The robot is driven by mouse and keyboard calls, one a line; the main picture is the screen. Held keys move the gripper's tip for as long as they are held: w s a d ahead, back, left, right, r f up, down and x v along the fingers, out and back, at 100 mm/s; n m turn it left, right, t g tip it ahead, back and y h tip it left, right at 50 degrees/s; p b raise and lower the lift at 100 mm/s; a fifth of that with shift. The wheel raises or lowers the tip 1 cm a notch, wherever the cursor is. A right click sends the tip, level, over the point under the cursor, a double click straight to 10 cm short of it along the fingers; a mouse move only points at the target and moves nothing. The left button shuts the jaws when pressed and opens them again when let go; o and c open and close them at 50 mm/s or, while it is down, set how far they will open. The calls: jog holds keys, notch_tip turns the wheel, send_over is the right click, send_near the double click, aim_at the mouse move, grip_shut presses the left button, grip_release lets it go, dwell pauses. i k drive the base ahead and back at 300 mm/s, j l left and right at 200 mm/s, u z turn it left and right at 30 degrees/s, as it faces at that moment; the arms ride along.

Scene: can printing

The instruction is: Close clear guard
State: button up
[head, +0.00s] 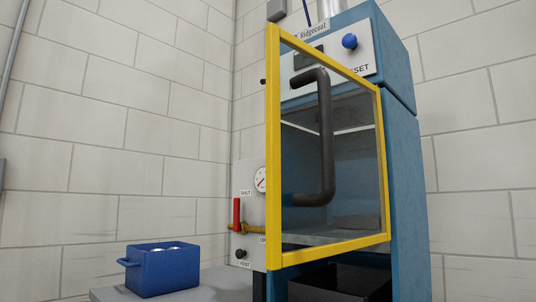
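The clear guard (353,120) is a see-through panel in a yellow frame on the front of the blue machine (408,180). It stands open at an angle, with its tall left edge nearest me and its right edge by the machine's right front side. Through the panel I see the chamber with a grey floor. My gripper is not in view.
A blue button (349,41) sits on the panel above the guard. At left are a gauge (261,179), a red lever (237,214) and a black knob (241,254). A blue bin (163,270) stands on a grey surface (223,284) at lower left.

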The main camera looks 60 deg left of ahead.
aim_at(276, 259)
jog(key=j+u, duration=0.1)
jog(key=u, duration=2)
jog(key=k+l+z, duration=0.15)
jog(key=l, duration=0.2)
